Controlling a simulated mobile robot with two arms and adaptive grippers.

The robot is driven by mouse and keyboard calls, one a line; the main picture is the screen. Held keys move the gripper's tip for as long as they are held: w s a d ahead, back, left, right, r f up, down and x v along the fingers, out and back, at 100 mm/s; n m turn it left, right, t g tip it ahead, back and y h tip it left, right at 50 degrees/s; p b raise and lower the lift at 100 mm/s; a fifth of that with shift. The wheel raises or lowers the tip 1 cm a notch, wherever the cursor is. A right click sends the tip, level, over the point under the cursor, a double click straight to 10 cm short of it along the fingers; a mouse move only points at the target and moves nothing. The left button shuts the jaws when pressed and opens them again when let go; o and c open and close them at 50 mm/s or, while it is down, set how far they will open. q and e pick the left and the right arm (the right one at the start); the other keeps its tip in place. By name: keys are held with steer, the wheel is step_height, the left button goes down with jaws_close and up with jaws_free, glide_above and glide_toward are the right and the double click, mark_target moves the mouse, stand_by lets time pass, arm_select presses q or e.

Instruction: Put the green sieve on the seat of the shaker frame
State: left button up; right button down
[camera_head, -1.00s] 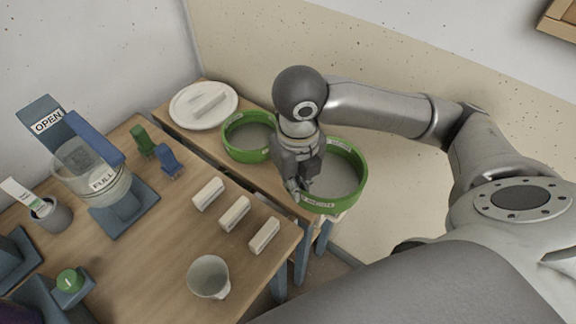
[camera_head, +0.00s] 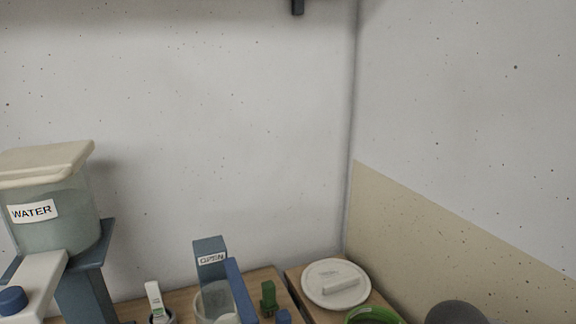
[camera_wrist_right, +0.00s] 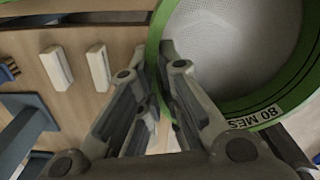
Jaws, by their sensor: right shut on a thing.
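In the right wrist view, my right gripper (camera_wrist_right: 160,75) is shut on the rim of a green sieve (camera_wrist_right: 230,50). The sieve has a pale mesh and a white label reading "80 MES", cut short in the picture. Part of its rim lies outside the frame. In the head view, another green ring (camera_head: 372,316) shows at the bottom edge, mostly cut off, beside a white round lid. I cannot make out the shaker frame or its seat. My left gripper is not in view.
A water tank (camera_head: 55,215) stands at the left of the head view. A clear jar (camera_head: 214,302) with a blue "OPEN" part (camera_head: 210,257) stands near the white lid (camera_head: 336,284). Pale bars (camera_wrist_right: 98,67) lie on the wooden table in the wrist view.

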steer(key=m, duration=0.5)
steer(key=shift+w+m, duration=0.3)
steer(key=m, duration=0.6)
steer(key=w+m, duration=0.1)
steer(key=m, duration=0.6)
steer(key=w+m, duration=0.1)
steer(key=m, duration=0.5)
steer(key=shift+a+r, duration=0.2)
steer(key=shift+r, duration=0.1)
steer(key=shift+s, duration=0.1)
